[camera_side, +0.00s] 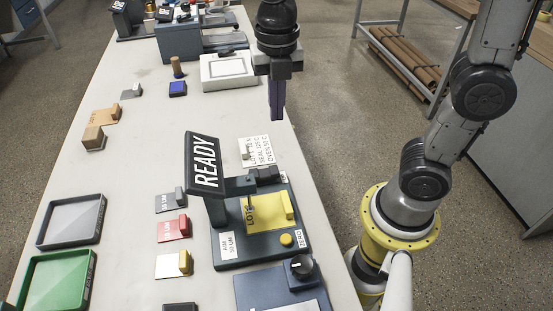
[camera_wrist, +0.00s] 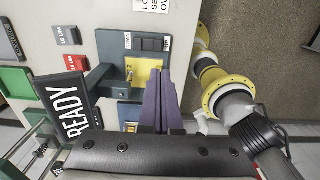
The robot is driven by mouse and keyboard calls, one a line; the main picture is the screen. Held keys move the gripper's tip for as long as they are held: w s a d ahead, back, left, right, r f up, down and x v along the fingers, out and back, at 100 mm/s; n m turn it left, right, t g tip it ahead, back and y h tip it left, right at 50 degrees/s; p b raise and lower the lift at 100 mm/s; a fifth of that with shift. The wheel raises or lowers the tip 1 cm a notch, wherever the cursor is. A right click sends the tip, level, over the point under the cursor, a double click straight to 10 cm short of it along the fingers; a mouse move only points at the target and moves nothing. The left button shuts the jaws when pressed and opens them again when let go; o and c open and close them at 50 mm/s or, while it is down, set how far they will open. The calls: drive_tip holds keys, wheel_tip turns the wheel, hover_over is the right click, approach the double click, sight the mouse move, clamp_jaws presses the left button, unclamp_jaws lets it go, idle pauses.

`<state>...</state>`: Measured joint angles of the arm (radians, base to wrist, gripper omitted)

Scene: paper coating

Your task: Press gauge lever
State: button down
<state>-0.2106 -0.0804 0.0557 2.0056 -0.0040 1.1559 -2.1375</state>
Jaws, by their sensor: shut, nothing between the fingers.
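The gauge (camera_side: 240,253) is a dark base on the table with a tilted display (camera_side: 203,163) reading READY. A yellow lot card (camera_side: 258,213) with a raised yellow tab lies on it, under a thin probe. A dark block (camera_side: 265,174), which looks like the lever, is at the gauge's far end; in the wrist view it (camera_wrist: 151,44) sits beside a DOWN label. My gripper (camera_side: 277,117) is shut and empty, pointing down above and beyond the gauge, apart from it. In the wrist view my gripper (camera_wrist: 157,72) overlaps part of the yellow card.
A white label card (camera_side: 257,151) lies behind the gauge. Small grey, red and yellow cards (camera_side: 172,230) lie left of it. Grey and green trays (camera_side: 73,220) are at the far left. A white box (camera_side: 227,72) stands behind my gripper.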

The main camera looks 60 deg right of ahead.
sight(277, 170)
drive_tip(key=shift+a+f, duration=0.15)
wheel_tip(277, 170, down, 14)
drive_tip(key=shift+f, duration=0.1)
idle(0.7)
drive_tip(key=shift+s, duration=0.1)
drive_tip(key=shift+f, duration=0.25)
drive_tip(key=shift+r, duration=0.1)
